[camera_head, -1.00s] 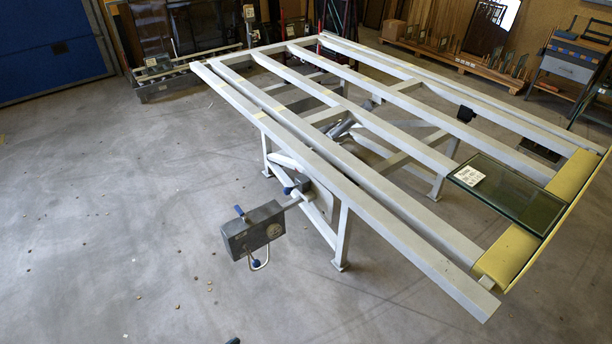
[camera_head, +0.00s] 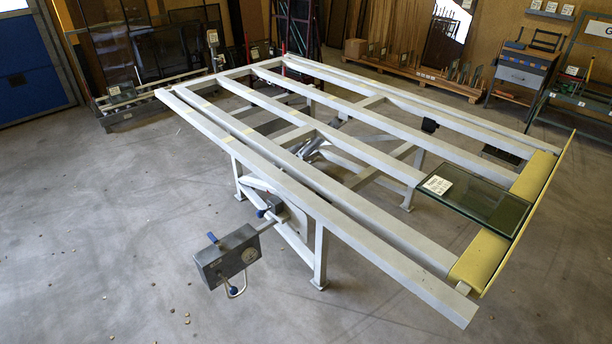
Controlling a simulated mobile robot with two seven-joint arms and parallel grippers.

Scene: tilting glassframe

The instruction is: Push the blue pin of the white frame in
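The white frame (camera_head: 340,205) is a large table of long parallel beams on legs, standing in the middle of the head view. A grey box (camera_head: 228,256) is mounted at its near left side. A blue pin or handle (camera_head: 212,238) sticks up at the top of this box. Another blue part (camera_head: 262,212) shows by the rod between the box and the frame, and a blue knob (camera_head: 234,291) hangs on a bent handle below. I cannot tell which blue part is the pin. Neither of my grippers is in view.
A glass pane (camera_head: 482,203) with a white label lies at the frame's right end, beside a yellow ledge (camera_head: 482,258). The floor (camera_head: 110,240) left of the frame is clear apart from small bits. Racks, glass panes and a drawer cabinet (camera_head: 518,76) stand along the back.

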